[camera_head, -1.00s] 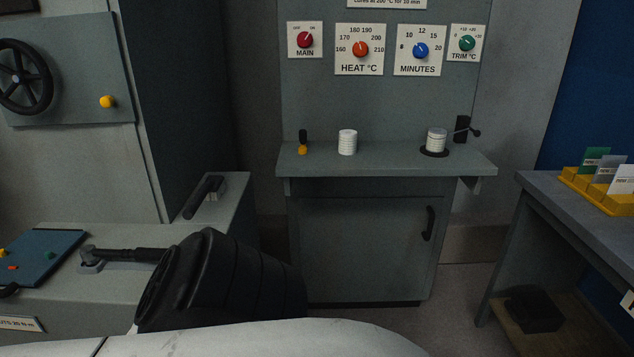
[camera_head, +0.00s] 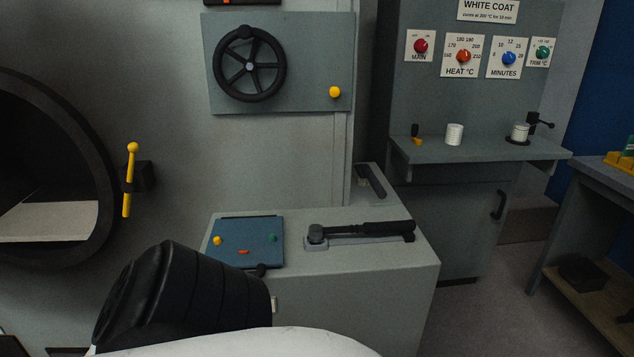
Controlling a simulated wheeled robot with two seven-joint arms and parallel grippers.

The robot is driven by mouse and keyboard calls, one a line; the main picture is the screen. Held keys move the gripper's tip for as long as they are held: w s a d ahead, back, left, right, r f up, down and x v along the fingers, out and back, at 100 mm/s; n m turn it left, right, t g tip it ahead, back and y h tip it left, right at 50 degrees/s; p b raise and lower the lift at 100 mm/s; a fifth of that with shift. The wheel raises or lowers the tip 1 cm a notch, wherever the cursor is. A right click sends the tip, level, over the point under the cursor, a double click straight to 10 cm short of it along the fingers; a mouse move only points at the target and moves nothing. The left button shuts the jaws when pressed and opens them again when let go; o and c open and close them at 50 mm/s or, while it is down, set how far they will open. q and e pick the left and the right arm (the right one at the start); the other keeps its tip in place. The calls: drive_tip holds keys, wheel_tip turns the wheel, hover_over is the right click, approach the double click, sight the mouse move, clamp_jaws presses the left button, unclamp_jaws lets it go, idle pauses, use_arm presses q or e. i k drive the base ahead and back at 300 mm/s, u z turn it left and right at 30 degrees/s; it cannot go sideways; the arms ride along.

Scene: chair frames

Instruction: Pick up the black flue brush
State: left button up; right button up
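I cannot make out a thing that is surely the black flue brush. A black-handled bar on a grey mount (camera_head: 362,231) lies along the top of the low grey cabinet; it looks like a lever. Neither of my grippers is in view.
The low grey cabinet (camera_head: 400,300) stands ahead, with a blue panel (camera_head: 262,252) on top. A round opening (camera_head: 100,215) with a yellow handle (camera_head: 130,180) is at left. A black handwheel (camera_head: 249,64) is on the wall. Clear floor (camera_head: 480,315) shows at right.

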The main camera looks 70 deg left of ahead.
sight(363, 174)
drive_tip(key=k, duration=0.2)
drive_tip(key=u, duration=1.2)
